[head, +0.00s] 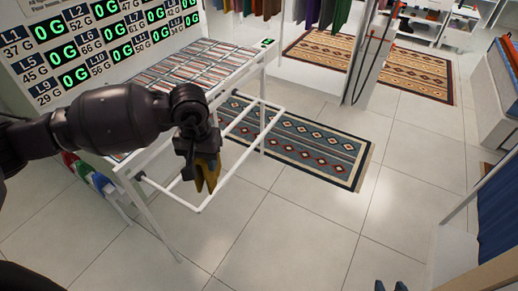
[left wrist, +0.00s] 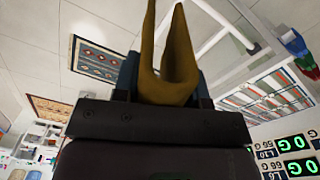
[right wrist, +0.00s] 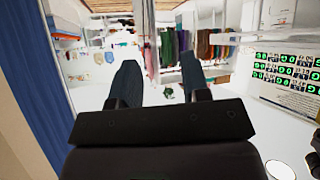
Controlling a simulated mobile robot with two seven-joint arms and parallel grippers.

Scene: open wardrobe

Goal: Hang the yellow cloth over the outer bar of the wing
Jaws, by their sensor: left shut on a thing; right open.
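The yellow cloth (head: 207,173) hangs folded below my left gripper (head: 197,160), which is shut on it. In the left wrist view the cloth (left wrist: 172,60) shows as a dark yellow fold between the fingers. The wing is a white bar frame sticking out from the white rack, with its outer bar (head: 240,161) on the right. In the head view the cloth is just left of the outer bar's near end; I cannot tell whether they touch. My right gripper (right wrist: 160,85) is open and empty, with blue fingertips apart; its tips also show at the bottom edge of the head view.
The white rack (head: 190,70) has a striped top and a display board (head: 95,45) behind it. A patterned rug (head: 300,140) lies beyond the wing. Blue cloth (head: 498,215) hangs at the right. The tiled floor in the middle is clear.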

